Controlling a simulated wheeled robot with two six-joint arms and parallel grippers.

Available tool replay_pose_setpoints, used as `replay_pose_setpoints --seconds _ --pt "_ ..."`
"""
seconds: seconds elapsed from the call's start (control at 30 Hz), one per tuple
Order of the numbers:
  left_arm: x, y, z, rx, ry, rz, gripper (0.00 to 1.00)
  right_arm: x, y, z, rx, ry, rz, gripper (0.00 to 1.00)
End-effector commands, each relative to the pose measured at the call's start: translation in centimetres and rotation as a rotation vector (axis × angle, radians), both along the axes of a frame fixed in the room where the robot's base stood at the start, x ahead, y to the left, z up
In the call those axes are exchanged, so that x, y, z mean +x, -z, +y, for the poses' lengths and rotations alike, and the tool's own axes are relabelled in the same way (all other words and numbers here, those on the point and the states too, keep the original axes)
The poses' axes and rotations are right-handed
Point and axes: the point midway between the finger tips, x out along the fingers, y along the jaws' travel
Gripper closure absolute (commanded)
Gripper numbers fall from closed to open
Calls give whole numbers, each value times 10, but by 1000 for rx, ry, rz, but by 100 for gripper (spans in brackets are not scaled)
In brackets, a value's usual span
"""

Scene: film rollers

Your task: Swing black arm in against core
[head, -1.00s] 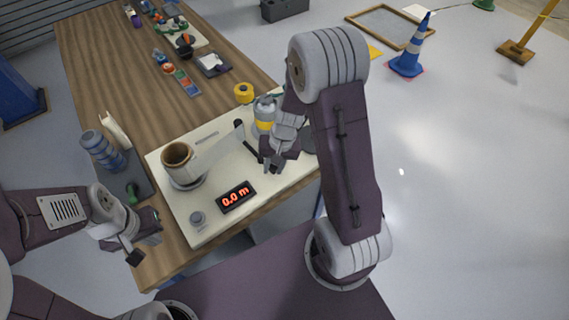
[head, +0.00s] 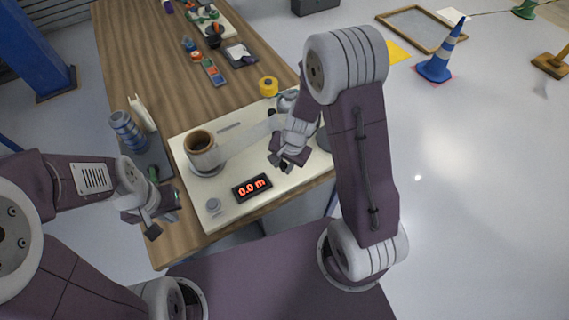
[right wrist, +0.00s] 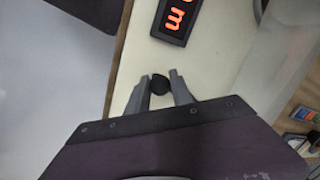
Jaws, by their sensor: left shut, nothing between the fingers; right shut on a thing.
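The brown core (head: 201,147) stands upright on the cream board (head: 215,213). A pale film band (head: 245,141) stretches from it to the right. My right gripper (head: 284,163) is low over the board, right of the core and apart from it. In the right wrist view its fingers (right wrist: 159,90) are closed on a round black knob (right wrist: 159,84), which seems to belong to the black arm. A small dark piece, perhaps of that arm, shows behind the film; the rest is hidden. My left gripper (head: 150,228) is shut and empty, off the board's left side.
A red-digit display (head: 252,187) reading 0.0 m and a grey knob (head: 213,205) are on the board's front. A blue ribbed bottle (head: 127,131) stands on a dark tray at left. A yellow roll (head: 268,86) is behind the board.

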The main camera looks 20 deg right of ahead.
Motion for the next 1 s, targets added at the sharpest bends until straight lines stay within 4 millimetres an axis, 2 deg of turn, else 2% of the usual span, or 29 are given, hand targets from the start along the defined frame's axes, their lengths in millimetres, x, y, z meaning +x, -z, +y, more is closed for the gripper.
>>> replay_pose_setpoints --seconds 0.2,0.23,0.3,0.57,0.63,0.83,1.0 --pt "0 0 0 0 0 0 100 1 -1 0 1 2 -2 100" --pt "0 0 0 0 0 0 100 1 -1 0 1 2 -2 65" --pt "0 0 0 0 0 0 100 1 -1 0 1 1 -2 52" --pt "0 0 0 0 0 0 100 0 -1 0 1 0 -1 52" --pt "0 -4 0 0 0 0 100 0 -6 0 1 0 -1 52" --pt "0 -28 0 0 0 0 100 -4 -51 -6 0 1 -6 52" --pt "0 -36 0 0 0 0 100 -9 -79 -10 0 2 -4 52"
